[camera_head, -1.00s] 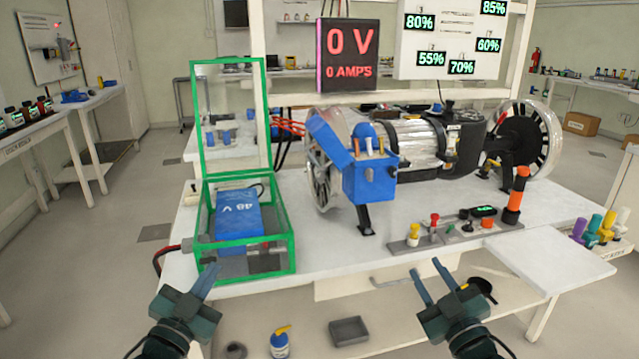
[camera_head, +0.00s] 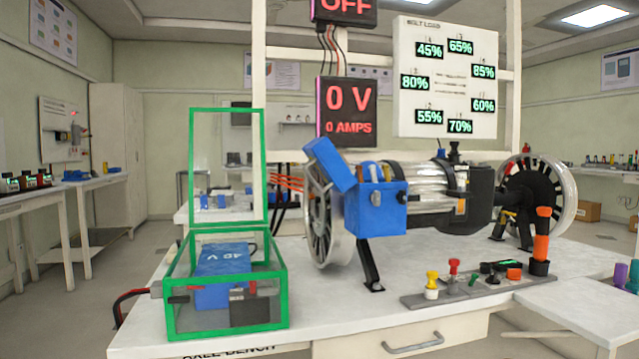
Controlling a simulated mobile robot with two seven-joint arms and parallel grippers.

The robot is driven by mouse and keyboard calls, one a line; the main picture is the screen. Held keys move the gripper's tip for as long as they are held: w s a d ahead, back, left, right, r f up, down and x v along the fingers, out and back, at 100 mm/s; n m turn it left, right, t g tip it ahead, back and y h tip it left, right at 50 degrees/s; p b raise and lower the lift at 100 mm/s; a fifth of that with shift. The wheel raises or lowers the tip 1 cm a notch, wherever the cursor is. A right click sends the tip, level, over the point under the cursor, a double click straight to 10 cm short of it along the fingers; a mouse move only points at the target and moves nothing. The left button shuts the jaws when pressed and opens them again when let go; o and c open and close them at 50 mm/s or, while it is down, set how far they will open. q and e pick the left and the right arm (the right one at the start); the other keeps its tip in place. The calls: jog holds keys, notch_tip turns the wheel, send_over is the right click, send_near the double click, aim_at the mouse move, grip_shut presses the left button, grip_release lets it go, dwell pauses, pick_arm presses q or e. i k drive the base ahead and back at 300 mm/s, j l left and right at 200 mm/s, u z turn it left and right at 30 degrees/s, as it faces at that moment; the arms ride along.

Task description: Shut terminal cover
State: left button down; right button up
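A blue terminal box (camera_head: 376,208) sits on the front of the motor (camera_head: 430,198). Its blue cover (camera_head: 330,164) stands open, tilted up and leaning to the left. Small terminal posts show at the top of the open box. To the left, a clear box with a green frame (camera_head: 262,312) stands on the bench, its green-framed lid (camera_head: 227,168) raised upright. A blue 48 V battery (camera_head: 225,262) lies inside it. Neither of my grippers is in view now.
The white bench (camera_head: 330,315) holds a control strip (camera_head: 470,292) with coloured knobs, and an orange and black post (camera_head: 541,245) at the right. Wheels (camera_head: 328,225) flank the motor. Display panels (camera_head: 347,110) hang behind. The bench front between green box and strip is clear.

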aim_at(321, 153)
jog(key=i, duration=0.9)
jog(key=k+l+u, duration=0.2)
jog(key=l+u, duration=0.25)
